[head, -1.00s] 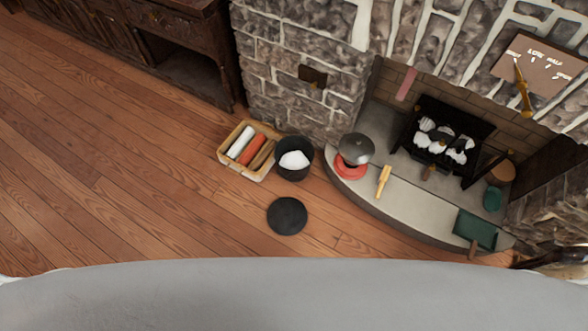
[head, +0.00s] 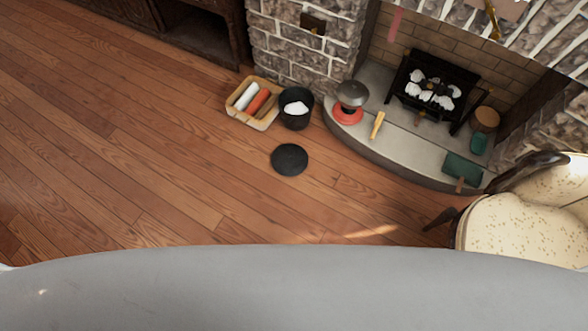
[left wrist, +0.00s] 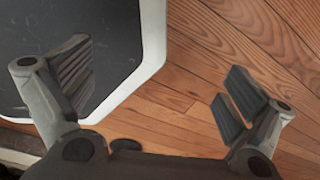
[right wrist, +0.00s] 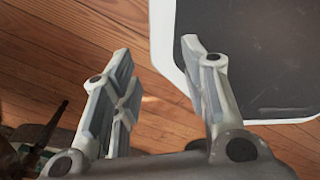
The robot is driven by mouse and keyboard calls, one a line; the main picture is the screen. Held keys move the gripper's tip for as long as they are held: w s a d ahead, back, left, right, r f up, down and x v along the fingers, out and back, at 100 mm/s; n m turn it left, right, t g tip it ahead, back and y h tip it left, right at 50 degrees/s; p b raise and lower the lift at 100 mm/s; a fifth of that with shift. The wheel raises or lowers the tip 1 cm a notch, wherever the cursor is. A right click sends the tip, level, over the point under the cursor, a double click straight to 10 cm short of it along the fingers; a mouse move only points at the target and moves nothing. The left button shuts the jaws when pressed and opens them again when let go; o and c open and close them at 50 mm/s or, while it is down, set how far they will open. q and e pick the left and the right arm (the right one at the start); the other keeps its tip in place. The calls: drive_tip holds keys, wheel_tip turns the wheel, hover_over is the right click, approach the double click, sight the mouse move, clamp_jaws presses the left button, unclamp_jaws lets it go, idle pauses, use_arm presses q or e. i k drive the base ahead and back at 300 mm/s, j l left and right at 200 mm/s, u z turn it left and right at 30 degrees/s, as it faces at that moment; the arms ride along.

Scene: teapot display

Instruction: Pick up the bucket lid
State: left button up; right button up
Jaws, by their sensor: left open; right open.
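The bucket lid, a flat round black disc (head: 289,159), lies on the wooden floor in the head view. The black bucket (head: 296,121) stands just behind it, open at the top, with white stuff inside. My left gripper (left wrist: 160,90) is open and empty above the floor in the left wrist view. A small dark round shape (left wrist: 126,145) shows low in that view; I cannot tell if it is the lid. My right gripper (right wrist: 155,85) is open and empty in the right wrist view. Neither gripper shows in the head view.
A wooden tray (head: 231,109) with coloured rolls sits left of the bucket. The raised stone hearth (head: 407,152) with a pot, brush and black grate is behind to the right. A cream armchair (head: 510,230) stands at the right. The floor at left is clear.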

sight(288, 159)
drive_tip(key=i+l+u, duration=0.25)
drive_tip(key=i+l, duration=0.8)
drive_tip(key=i, duration=0.1)
